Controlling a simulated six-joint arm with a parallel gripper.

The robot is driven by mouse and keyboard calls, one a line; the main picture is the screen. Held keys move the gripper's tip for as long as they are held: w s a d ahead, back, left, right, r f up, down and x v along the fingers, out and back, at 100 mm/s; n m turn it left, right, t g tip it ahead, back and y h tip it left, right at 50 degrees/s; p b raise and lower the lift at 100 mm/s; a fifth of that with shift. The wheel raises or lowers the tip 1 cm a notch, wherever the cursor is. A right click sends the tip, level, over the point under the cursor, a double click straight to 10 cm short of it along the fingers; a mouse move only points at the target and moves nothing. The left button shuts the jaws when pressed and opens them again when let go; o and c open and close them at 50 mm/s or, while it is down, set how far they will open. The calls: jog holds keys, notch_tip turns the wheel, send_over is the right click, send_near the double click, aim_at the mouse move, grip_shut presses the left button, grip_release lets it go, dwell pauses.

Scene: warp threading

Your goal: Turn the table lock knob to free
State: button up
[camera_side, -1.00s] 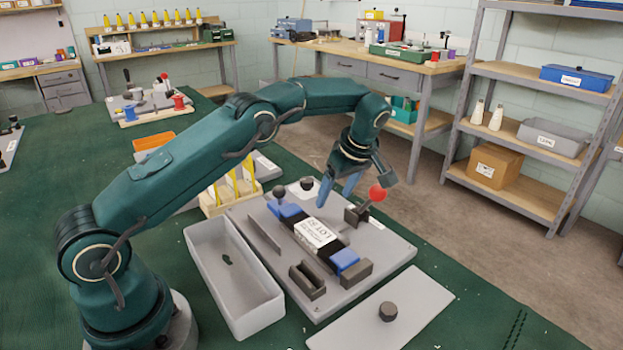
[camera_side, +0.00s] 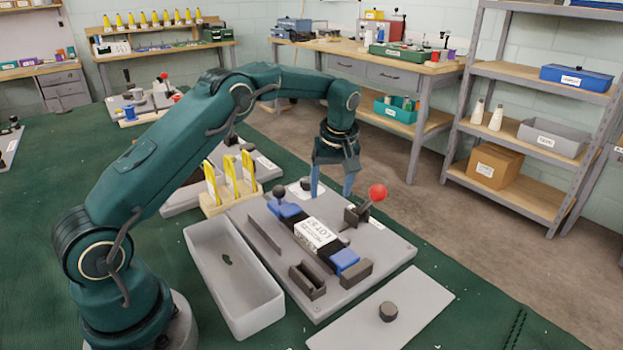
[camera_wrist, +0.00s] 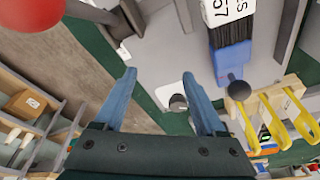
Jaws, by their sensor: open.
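A short dark knob (camera_side: 306,184) stands on a small white patch at the far edge of the grey base plate (camera_side: 372,262). In the wrist view the knob (camera_wrist: 178,102) shows between my fingers, nearer the right one, and looks apart from both. My gripper (camera_side: 331,190) points down, open and empty, just right of the knob in the side view. No lettering on the knob or its patch is readable, so I cannot tell its setting.
Yellow-handled tools in a wooden rack (camera_side: 230,197) stand close at left. A grey bin (camera_side: 232,280) and another dark knob (camera_side: 388,311) lie in front.

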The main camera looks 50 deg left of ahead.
aim_at(307, 180)
jog(key=a+r+m+t, duration=0.1)
jog(key=a+m, duration=0.1)
jog(key=s+a+r+m+t, duration=0.1)
jog(key=a+m, duration=0.2)
jog(key=a+m+h, duration=0.1)
jog(key=a+m, duration=0.1)
jog(key=a, duration=0.1)
jog(key=shift+s+r+m+t, duration=0.3)
jog(key=shift+s+r+t, duration=0.1)
jog(key=shift+a+m, duration=0.3)
jog(key=shift+a, duration=0.05)
jog(key=shift+x, duration=2.4)
grip_shut()
